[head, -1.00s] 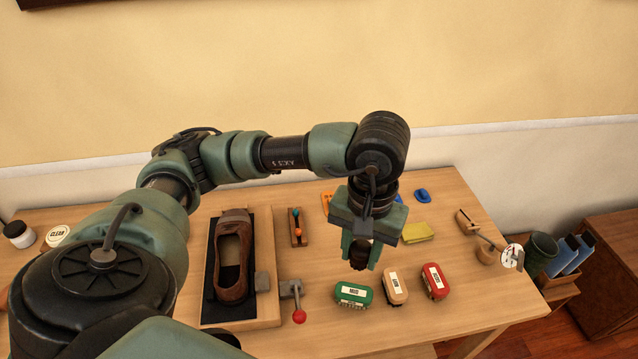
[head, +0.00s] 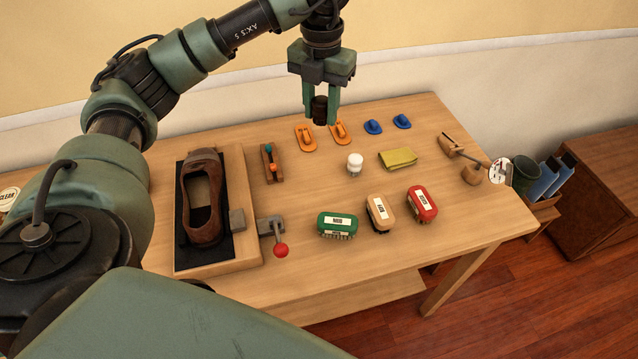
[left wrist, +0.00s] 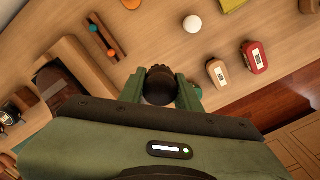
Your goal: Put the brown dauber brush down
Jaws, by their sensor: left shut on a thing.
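My left gripper (head: 320,119) is shut on the brown dauber brush (head: 320,106), a short, dark piece between its fingers. In the head view it hangs in front of the orange rests at the back of the table (head: 310,275), seemingly clear of the tabletop. The left wrist view also shows the dark brush (left wrist: 160,84) between the fingers, with bare wood beyond it. Most of the brush is hidden by the fingers. My right gripper is not in view.
Behind are orange rests (head: 306,138) and blue rests (head: 373,127). A brown shoe (head: 201,215) is at left; green (head: 337,225), tan (head: 380,214) and red (head: 422,204) brushes are in front.

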